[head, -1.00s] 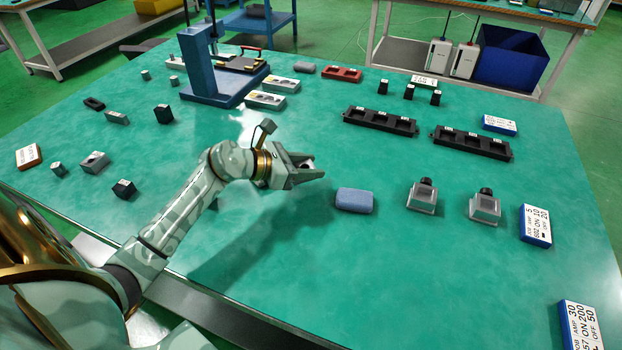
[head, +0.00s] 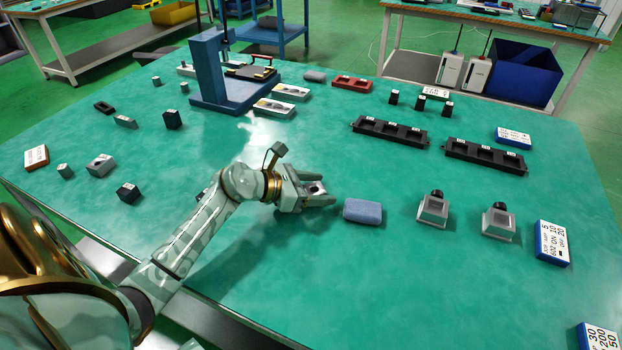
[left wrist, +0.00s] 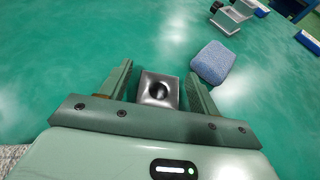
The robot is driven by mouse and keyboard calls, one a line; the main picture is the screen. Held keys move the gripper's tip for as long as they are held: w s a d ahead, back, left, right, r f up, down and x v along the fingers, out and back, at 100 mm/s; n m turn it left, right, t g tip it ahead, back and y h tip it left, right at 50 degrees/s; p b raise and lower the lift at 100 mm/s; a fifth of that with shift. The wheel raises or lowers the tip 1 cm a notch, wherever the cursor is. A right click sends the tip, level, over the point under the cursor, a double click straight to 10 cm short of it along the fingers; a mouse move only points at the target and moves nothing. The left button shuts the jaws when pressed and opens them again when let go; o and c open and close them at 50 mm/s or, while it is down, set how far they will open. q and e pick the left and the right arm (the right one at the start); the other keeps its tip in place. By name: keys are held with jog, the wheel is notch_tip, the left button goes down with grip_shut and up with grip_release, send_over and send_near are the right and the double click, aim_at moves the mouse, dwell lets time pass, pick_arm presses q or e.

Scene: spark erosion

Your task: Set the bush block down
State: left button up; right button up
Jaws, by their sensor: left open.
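The bush block (head: 315,187) is a small grey metal block with a round dark bore in its top. It sits upright between the fingers of my left gripper (head: 320,193), on or very near the green table top. In the left wrist view the block (left wrist: 158,90) stands between the two fingers of my left gripper (left wrist: 160,88), with a gap on each side. The left gripper is open around it. The block's lower part is hidden by the fingers in the head view. My right gripper is not in view.
A blue-grey pad (head: 362,211) lies just right of the left gripper. Two grey blocks with black knobs (head: 433,209) (head: 498,222) stand further right. Black three-pocket trays (head: 390,132) (head: 486,156) lie behind. A blue press (head: 212,75) stands back left. The front table is clear.

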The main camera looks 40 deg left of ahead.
pick_arm(q)
jog(key=p+v, duration=0.3)
jog(key=v, duration=0.8)
jog(key=shift+r, duration=0.1)
jog(key=shift+s+a+r, duration=0.1)
jog(key=shift+s+a, duration=0.15)
jog(key=shift+s, duration=0.2)
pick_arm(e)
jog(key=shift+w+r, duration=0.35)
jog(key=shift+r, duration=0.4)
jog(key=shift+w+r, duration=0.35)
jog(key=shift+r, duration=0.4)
